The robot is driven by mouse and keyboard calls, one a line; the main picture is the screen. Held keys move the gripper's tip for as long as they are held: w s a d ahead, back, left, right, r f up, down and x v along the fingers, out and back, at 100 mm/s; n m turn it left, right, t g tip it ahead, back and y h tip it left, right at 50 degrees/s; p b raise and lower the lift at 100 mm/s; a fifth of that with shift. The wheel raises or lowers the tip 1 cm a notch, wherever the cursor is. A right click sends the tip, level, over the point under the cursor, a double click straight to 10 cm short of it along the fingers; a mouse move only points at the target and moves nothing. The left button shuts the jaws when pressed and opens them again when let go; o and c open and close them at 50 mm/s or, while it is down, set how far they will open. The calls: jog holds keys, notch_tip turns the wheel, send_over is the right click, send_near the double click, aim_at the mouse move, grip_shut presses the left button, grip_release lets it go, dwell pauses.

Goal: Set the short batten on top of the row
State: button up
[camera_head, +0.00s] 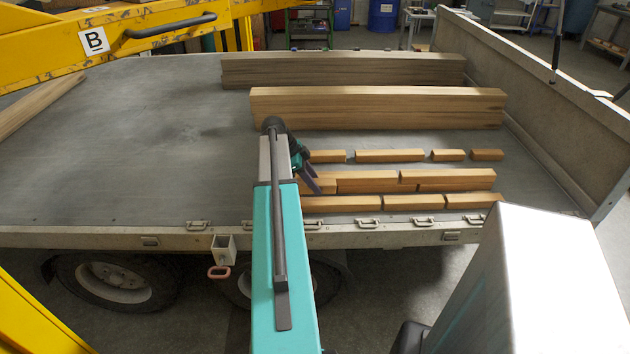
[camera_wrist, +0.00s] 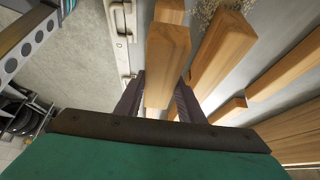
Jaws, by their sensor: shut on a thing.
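My gripper (camera_head: 314,180) is at the left end of the batten rows, near the trailer's near edge. In the wrist view its fingers (camera_wrist: 157,105) are shut on a short wooden batten (camera_wrist: 166,50), which points away between them. In the head view the held batten (camera_head: 326,187) is partly hidden by the gripper. It appears over or beside the front row (camera_head: 412,202); whether it touches the row, I cannot tell. Behind lies a middle row (camera_head: 367,185), which also shows in the wrist view (camera_wrist: 222,55). A batten (camera_head: 435,176) appears at its upper right.
Several spaced battens (camera_head: 390,156) form a back row. Two large beams (camera_head: 375,108) lie behind it. The side wall (camera_head: 560,110) bounds the bed at right. A yellow frame (camera_head: 110,38) crosses the upper left.

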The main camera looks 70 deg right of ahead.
jog(key=shift+f+b, duration=1)
jog(key=shift+f, duration=1.45)
jog(key=o, duration=1.2)
jog(key=b+v, duration=0.2)
jog(key=v, duration=1.1)
jog(key=shift+w+a+r, duration=0.1)
jog(key=shift+w+r, duration=0.05)
jog(key=shift+r, duration=0.25)
